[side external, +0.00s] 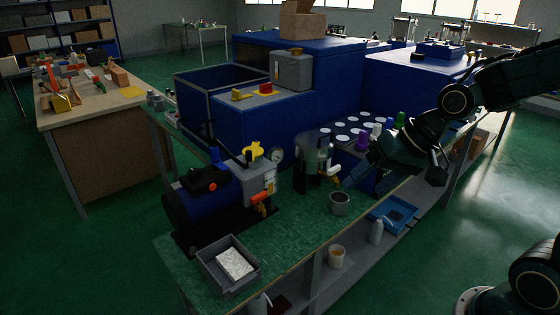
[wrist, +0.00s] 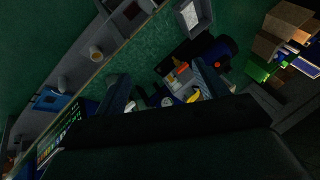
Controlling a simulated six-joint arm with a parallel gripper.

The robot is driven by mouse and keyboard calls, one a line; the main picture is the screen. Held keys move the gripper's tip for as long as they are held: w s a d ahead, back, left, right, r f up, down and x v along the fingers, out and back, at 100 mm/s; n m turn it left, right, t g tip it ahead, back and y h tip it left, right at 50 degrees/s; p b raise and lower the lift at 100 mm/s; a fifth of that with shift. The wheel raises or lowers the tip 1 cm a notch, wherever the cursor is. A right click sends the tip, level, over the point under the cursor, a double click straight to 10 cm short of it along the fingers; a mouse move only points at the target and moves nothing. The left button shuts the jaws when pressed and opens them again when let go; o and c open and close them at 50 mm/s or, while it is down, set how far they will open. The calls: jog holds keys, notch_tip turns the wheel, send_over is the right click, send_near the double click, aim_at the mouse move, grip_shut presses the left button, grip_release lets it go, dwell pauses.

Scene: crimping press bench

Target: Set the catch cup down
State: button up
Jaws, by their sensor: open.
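The catch cup, which I take to be the small grey cup (side external: 340,203), stands upright on the green bench top (side external: 300,235) near its front edge. My gripper (side external: 362,172) is open and just above and to the right of the cup in the side view, apart from it. In the wrist view the two fingers of my gripper (wrist: 160,73) are spread with green bench between them and nothing held. A grey round shape beside the left finger in the wrist view may be the cup; the finger partly hides it.
A blue motor unit (side external: 200,195) and a grey tray (side external: 229,264) are to the left. A lower shelf holds a blue tray (side external: 392,214), a bottle (side external: 376,232) and a beige cup (side external: 337,257).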

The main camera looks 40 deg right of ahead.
jog(key=s+d+r+n+h, duration=0.2)
jog(key=s+r, duration=0.4)
jog(key=s, duration=0.6)
jog(key=shift+s+r+n+h, duration=0.15)
jog(key=shift+s+n+h, duration=0.35)
jog(key=shift+n, duration=0.8)
jog(key=shift+w+d, duration=0.1)
jog(key=shift+w, duration=0.05)
